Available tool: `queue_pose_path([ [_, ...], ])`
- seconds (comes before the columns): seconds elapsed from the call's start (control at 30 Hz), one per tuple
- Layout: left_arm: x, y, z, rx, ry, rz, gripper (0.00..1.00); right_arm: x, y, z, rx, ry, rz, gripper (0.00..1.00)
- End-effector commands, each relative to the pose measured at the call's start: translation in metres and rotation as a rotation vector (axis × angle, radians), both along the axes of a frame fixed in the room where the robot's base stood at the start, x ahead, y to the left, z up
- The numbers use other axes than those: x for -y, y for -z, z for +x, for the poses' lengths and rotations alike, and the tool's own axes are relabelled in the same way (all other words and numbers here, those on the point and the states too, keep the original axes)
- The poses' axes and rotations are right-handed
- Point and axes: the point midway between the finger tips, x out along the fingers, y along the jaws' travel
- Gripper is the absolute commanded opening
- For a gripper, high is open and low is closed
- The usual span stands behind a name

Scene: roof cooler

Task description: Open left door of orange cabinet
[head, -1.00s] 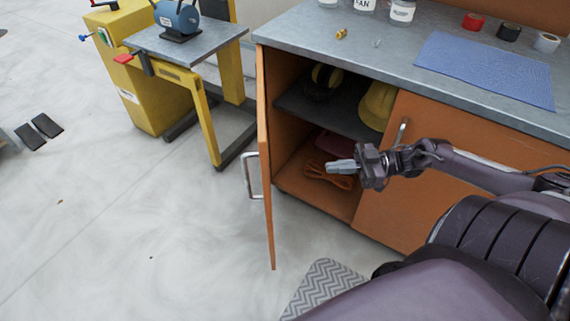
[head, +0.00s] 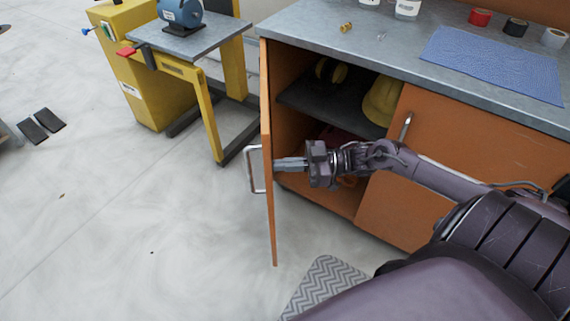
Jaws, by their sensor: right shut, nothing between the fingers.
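The orange cabinet (head: 400,213) stands under a grey worktop. Its left door (head: 267,215) is swung wide open, seen nearly edge-on, with its metal handle (head: 253,170) on the outer, left side. My right gripper (head: 276,163) is shut and empty. Its fingertips are at the inner face of the left door, level with the handle; I cannot tell for sure whether they touch. The right door is closed, with its handle (head: 406,126) near its upper left. My left gripper is not in view.
Inside the cabinet are a shelf (head: 320,106), a yellow hard hat (head: 381,101) and earmuffs (head: 331,72). A yellow machine stand (head: 213,127) is left of the door. A patterned mat (head: 320,287) lies in front. The floor at left is mostly clear.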

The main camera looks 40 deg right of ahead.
Motion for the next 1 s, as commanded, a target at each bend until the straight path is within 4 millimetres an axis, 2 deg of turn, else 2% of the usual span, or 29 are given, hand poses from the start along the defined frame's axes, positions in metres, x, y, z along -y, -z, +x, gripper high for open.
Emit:
queue_pose_path([
  [0.4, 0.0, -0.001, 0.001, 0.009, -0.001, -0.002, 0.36, -0.005, -0.001, 0.002, 0.001, 0.013, 0.001, 0.0],
  [0.53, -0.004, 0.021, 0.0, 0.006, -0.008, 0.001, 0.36, -0.019, -0.003, 0.009, 0.002, 0.044, 0.005, 0.0],
  [0.77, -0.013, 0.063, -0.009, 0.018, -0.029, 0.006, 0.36, -0.062, -0.006, 0.035, 0.003, 0.157, 0.009, 0.0],
  [0.9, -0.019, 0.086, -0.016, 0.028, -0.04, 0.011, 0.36, -0.097, -0.006, 0.061, 0.002, 0.256, 0.011, 0.0],
  [1.0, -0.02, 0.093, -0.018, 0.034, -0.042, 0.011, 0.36, -0.121, -0.004, 0.084, 0.002, 0.333, 0.011, 0.0],
])
